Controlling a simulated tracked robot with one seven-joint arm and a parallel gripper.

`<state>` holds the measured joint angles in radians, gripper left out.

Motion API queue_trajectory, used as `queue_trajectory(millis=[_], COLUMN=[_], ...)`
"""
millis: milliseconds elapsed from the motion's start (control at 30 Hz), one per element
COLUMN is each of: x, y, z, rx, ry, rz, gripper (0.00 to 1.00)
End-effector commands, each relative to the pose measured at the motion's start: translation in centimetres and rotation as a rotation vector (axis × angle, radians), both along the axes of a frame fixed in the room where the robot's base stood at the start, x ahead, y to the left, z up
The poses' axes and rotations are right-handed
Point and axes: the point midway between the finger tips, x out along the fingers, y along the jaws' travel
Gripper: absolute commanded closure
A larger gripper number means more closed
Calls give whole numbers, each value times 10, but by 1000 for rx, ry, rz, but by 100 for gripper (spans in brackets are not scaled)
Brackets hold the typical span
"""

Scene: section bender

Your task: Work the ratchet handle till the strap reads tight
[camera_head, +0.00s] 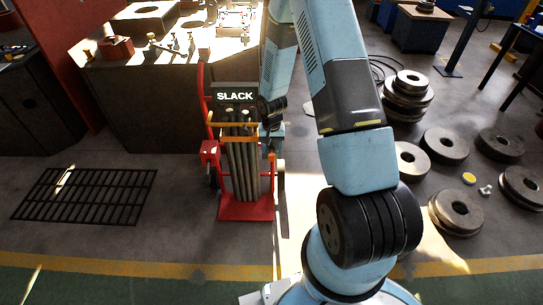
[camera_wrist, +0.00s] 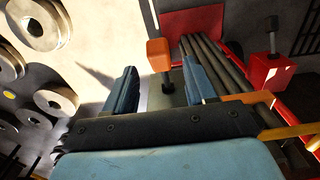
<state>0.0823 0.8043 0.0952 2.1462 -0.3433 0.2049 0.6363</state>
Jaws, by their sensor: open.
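The sign (camera_head: 235,97) above the red hand truck (camera_head: 245,212) reads SLACK. An orange strap (camera_head: 232,125) crosses a bundle of grey bars (camera_head: 240,165) standing on the truck. My gripper (camera_head: 272,140) is at the right side of the bundle, partly hidden by my arm in the head view. In the wrist view my gripper (camera_wrist: 159,68) is open. An orange-topped handle (camera_wrist: 160,52) on a dark stem shows in the gap between the fingertips, apparently without contact. I cannot tell how deep it sits between them. The handle's orange top (camera_head: 272,158) is small in the head view.
A red box (camera_wrist: 270,72) with a dark knob is on the truck's other side. A workbench (camera_head: 140,80) stands behind, a floor grate (camera_head: 85,195) lies at left. Several steel rollers (camera_head: 445,145) lie at right. Floor in front of the truck is clear.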

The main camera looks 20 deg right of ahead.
Motion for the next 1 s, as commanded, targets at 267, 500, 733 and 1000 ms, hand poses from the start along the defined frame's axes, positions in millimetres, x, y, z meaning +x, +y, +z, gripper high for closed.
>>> queue_trajectory(millis=[267, 500, 733, 1000], x=[0, 0, 0, 0], y=[0, 0, 0, 0], z=[-36, -47, -47, -47], rx=[-1, 0, 0, 0], ry=[1, 0, 0, 0], rz=[0, 1, 1, 1], gripper=[45, 45, 45, 67])
